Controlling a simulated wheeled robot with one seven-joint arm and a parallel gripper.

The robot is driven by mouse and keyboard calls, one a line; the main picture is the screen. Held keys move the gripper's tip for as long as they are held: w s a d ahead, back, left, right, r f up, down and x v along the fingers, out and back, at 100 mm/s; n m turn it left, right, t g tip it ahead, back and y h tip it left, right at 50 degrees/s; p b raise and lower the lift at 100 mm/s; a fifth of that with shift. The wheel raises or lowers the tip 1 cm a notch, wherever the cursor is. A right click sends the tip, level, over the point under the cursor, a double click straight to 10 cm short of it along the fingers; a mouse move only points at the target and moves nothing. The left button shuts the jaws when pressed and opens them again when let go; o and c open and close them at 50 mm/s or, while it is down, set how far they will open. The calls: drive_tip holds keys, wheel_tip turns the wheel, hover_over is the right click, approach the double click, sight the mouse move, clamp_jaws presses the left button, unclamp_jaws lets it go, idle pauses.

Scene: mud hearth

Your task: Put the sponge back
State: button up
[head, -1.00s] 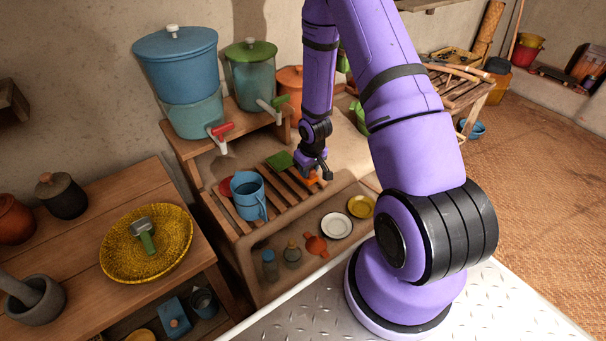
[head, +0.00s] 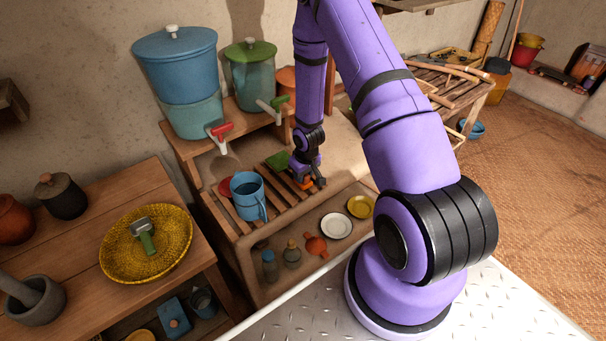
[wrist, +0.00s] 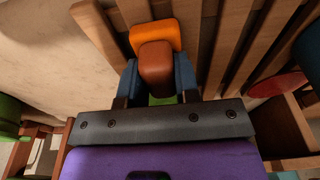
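The sponge (head: 305,184) looks like an orange block at my fingertips, over the slatted rack (head: 277,196) in the head view. In the wrist view, its orange end (wrist: 155,37) sticks out past my fingers. A brown, rounded part (wrist: 157,62) sits between the two blue finger pads, with some green showing below it. My gripper (head: 306,181) points down and is shut on the sponge, just above or at the slats; whether the sponge touches them I cannot tell. My wrist hides much of it from the head.
A green pad (head: 277,161) lies behind. A water filter (head: 180,75) and a green-lidded jar (head: 251,78) with taps stand at the back. Dishes lie on the shelf below.

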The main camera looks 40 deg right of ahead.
drive_tip(key=o, duration=0.4)
drive_tip(key=shift+c, duration=0.2)
drive_tip(key=shift+r, duration=0.15)
wheel_tip(320, 180, up, 12)
drive_tip(key=s, duration=0.2)
wheel_tip(320, 180, up, 13)
drive_tip(key=h, duration=0.1)
hover_over(306, 176)
drive_tip(key=a, duration=0.2)
drive_tip(key=s+a+r+t, duration=0.1)
drive_tip(key=s+a+r, duration=0.15)
drive_tip(key=r, duration=0.45)
drive_tip(key=s+a+r+t, duration=0.1)
drive_tip(key=s+r, duration=0.2)
drive_tip(key=r, duration=0.4)
drive_tip(key=s+a+r, duration=0.3)
drive_tip(key=s+r, duration=0.3)
drive_tip(key=s, duration=0.3)
drive_tip(key=s+a+r+t+y, duration=0.1)
drive_tip(key=s+a+r, duration=0.3)
drive_tip(key=s+r, duration=0.3)
drive_tip(key=s, duration=0.3)
drive_tip(key=shift+a+t, duration=0.25)
drive_tip(key=shift+t, duration=0.05)
